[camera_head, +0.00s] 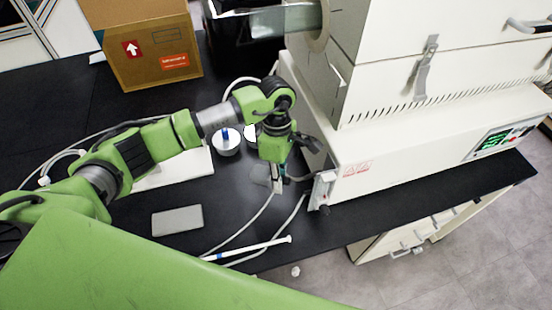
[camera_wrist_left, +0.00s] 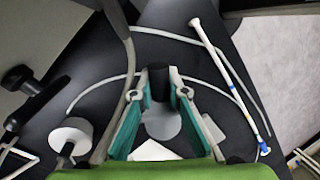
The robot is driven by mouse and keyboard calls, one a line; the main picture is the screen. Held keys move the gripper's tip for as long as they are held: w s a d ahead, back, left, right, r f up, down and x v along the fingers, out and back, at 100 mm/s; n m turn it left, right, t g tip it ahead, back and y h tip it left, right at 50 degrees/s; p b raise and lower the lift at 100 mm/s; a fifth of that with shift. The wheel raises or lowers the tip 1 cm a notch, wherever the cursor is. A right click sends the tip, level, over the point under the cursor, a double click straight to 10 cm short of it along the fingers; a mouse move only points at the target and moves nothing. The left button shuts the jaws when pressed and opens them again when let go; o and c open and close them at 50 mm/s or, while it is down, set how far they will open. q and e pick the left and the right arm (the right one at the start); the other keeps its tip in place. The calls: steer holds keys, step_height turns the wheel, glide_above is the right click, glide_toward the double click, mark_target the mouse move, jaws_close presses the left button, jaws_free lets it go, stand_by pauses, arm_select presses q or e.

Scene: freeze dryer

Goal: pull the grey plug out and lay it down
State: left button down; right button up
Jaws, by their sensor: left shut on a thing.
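My left gripper (camera_head: 277,185) is low over the black bench, beside the left front side of the white freeze dryer (camera_head: 400,150). In the left wrist view its two fingers (camera_wrist_left: 158,92) are shut on a short dark grey plug (camera_wrist_left: 158,82), which sits between the fingertips. In the head view the plug is too small and too covered by the gripper to make out. I cannot tell whether the plug still touches a port or hose. My right gripper is not in view.
A white tube with blue bands (camera_head: 245,248) and thin pale hoses lie near the bench's front edge. A grey flat block (camera_head: 177,220) lies to the left. White round lidded pots (camera_head: 226,142) stand behind the gripper. A cardboard box (camera_head: 150,50) stands at the back.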

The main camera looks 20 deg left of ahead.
arm_select(q)
steer(key=shift+s+a+f+n, duration=0.1)
steer(key=shift+s+f+n, duration=0.2)
steer(key=shift+s+f, duration=0.1)
steer(key=shift+n, duration=0.3)
steer(key=b+x, duration=0.1)
steer(key=x, duration=0.1)
steer(key=b+x, duration=0.1)
steer(key=x, duration=0.1)
steer(key=w+b+x, duration=0.1)
steer(key=x, duration=0.2)
steer(key=shift+w+a+f, duration=0.1)
steer(key=shift+w+a, duration=0.05)
steer(key=shift+a, duration=0.15)
steer(key=shift+f, duration=0.15)
steer(key=shift+f, duration=0.15)
